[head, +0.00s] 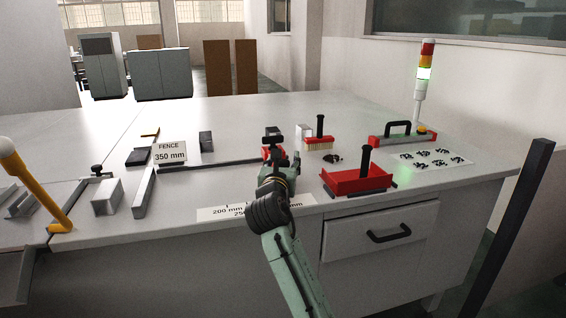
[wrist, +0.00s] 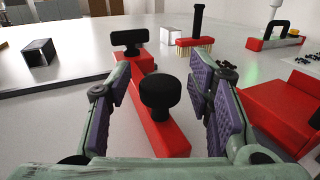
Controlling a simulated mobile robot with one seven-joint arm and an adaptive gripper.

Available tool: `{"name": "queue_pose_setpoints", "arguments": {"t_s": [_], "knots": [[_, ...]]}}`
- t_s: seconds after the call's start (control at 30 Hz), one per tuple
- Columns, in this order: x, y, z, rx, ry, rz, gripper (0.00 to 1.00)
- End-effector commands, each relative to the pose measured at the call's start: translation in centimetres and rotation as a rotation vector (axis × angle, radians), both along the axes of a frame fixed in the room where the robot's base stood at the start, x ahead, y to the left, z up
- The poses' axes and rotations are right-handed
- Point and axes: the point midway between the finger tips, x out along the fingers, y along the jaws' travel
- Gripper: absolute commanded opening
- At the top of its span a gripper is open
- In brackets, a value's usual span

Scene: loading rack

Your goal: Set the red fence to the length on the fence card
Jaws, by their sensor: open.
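The fence card (head: 170,153) stands on the table at the left of the head view and reads "FENCE 350 mm". The red fence (wrist: 150,110) fills the middle of the wrist view, with a round black knob (wrist: 160,92) on its near part and a black T-shaped handle (wrist: 130,38) farther back. In the head view it is mostly hidden by my arm. My gripper (wrist: 162,88) is open, its purple-padded fingers on either side of the knob, with no clear contact. A scale label (head: 222,211) on the table's front edge shows 200 mm; my arm covers part of it.
A dark rail (head: 220,163) runs left from the fence. A red dustpan (head: 345,182) and red brush (head: 319,144) stand to the right. Metal tube pieces (head: 106,197) and a yellow lever (head: 35,190) are at the left.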

Motion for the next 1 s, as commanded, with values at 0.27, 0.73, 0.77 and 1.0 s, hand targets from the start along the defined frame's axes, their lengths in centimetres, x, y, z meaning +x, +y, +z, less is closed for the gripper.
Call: {"name": "queue_pose_setpoints", "arguments": {"t_s": [0.27,0.73,0.77,1.0], "knots": [[-1.2,0.1,0.1,0.000,-0.002,0.000,0.47],[-10.2,0.8,0.0,0.001,-0.001,0.000,0.47],[-10.6,0.8,0.0,0.001,-0.001,0.000,0.47],[-12.0,0.9,0.0,0.000,0.000,0.000,0.47]]}}
